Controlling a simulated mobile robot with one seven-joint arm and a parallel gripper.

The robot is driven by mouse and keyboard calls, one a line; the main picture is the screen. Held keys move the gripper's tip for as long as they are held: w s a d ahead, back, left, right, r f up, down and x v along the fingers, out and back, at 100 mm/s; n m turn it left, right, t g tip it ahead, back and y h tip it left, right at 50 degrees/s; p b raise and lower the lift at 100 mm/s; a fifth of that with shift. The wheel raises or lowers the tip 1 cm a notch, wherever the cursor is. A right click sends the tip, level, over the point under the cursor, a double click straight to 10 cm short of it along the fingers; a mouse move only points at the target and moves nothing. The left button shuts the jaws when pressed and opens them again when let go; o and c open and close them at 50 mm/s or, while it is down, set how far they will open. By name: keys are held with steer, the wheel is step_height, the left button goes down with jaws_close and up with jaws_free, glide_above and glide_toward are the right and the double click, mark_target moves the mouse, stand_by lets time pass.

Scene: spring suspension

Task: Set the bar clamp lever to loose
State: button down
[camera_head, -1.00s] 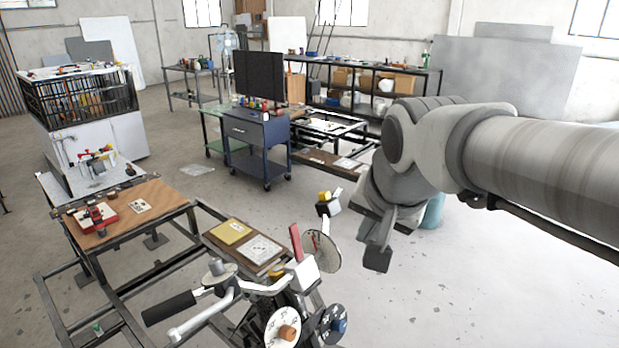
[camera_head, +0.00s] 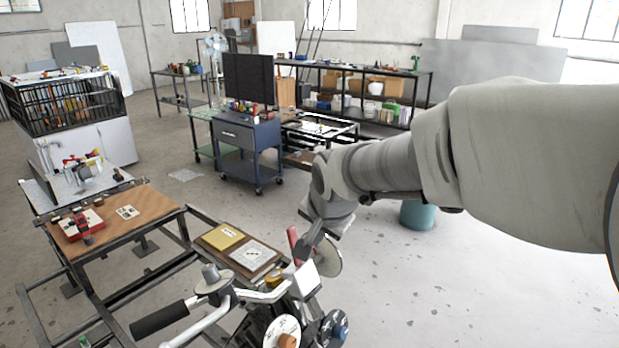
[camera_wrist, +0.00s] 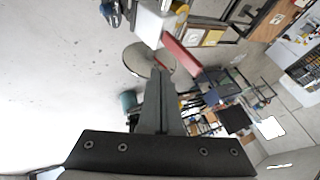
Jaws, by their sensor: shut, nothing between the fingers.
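A red lever (camera_head: 293,243) stands up from the handlebar-like fixture at the bottom centre of the head view; it looks like the clamp lever. It also shows in the wrist view (camera_wrist: 182,54), slanting just right of the fingertips. A white block (camera_head: 304,279) and a grey disc (camera_head: 330,259) sit beside it. My gripper (camera_head: 304,246) is shut and empty, its tips pointing down close to the lever's upper right side. In the wrist view my closed fingers (camera_wrist: 160,72) overlap the disc's lower edge. I cannot tell whether they touch the lever.
A black-gripped handle (camera_head: 160,317) reaches left from the fixture. Round dials (camera_head: 282,331) sit below it. A board with a yellow plate (camera_head: 222,238) lies behind. A brown bench (camera_head: 150,208) is at left and a blue cart (camera_head: 247,145) further back.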

mark_target(294, 234)
steer(key=shift+w+a+f, duration=0.15)
steer(key=shift+w+a, duration=0.4)
steer(key=shift+a, duration=0.2)
steer(key=shift+w+a+f, duration=0.1)
steer(key=shift+w+a, duration=0.4)
steer(key=shift+a, duration=0.25)
steer(key=shift+w+a+r+h+p, duration=0.1)
steer(key=shift+w+a+h+p, duration=0.2)
steer(key=shift+a+p, duration=0.1)
steer(key=shift+w+a+g, duration=0.2)
steer(key=shift+g, duration=0.1)
steer(key=shift+w+a+b, duration=0.1)
steer(key=shift+a+b, duration=0.1)
steer(key=shift+b, duration=0.4)
steer(key=shift+d, duration=0.15)
steer(key=shift+s+d+b, duration=0.3)
steer(key=shift+s+d, duration=0.15)
steer(key=shift+d, duration=0.05)
